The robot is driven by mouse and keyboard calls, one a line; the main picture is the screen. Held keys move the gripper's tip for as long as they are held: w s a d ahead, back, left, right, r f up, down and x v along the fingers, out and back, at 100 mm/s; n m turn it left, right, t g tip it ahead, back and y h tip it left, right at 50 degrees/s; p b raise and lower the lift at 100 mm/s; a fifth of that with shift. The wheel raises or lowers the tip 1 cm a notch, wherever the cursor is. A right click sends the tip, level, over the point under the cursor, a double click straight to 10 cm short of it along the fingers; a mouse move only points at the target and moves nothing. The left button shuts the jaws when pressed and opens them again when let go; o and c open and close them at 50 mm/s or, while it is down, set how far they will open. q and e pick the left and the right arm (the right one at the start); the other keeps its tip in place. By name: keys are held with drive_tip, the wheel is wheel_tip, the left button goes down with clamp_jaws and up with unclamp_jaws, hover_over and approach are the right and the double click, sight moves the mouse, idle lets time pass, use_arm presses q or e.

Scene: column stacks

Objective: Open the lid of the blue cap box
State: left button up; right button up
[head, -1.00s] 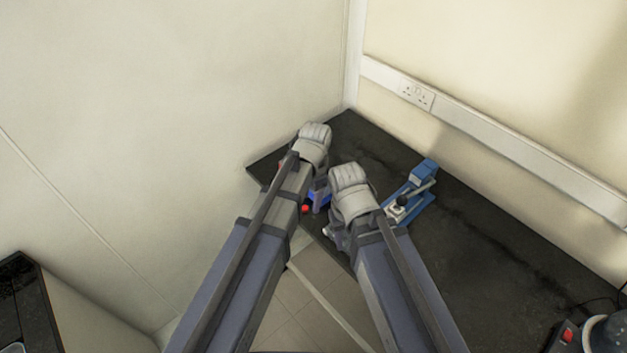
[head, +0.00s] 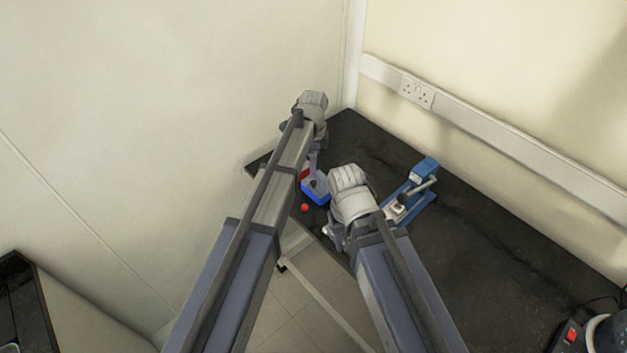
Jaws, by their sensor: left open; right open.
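The blue cap box (head: 315,197) sits on the dark bench near its front left edge, partly hidden by my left arm. Its blue front shows, with a red patch and a pale top area behind it. My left gripper (head: 315,183) is open and reaches down over the top of the box. I cannot tell whether it touches the box, or how the lid stands. My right gripper (head: 333,238) is open, lower and to the right of the box, near the bench's front edge, and appears empty.
A small red object (head: 305,208) lies just in front of the box. A blue lever device (head: 424,172) stands to the right on the black bench (head: 480,245). Walls close in behind and to the left. The bench's right middle is clear.

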sight(314, 182)
use_arm(q)
wheel_tip(314, 182, down, 7)
drive_tip(key=b, duration=0.6)
drive_tip(key=shift+r, duration=0.1)
drive_tip(key=shift+c, duration=0.3)
clamp_jaws()
idle(0.8)
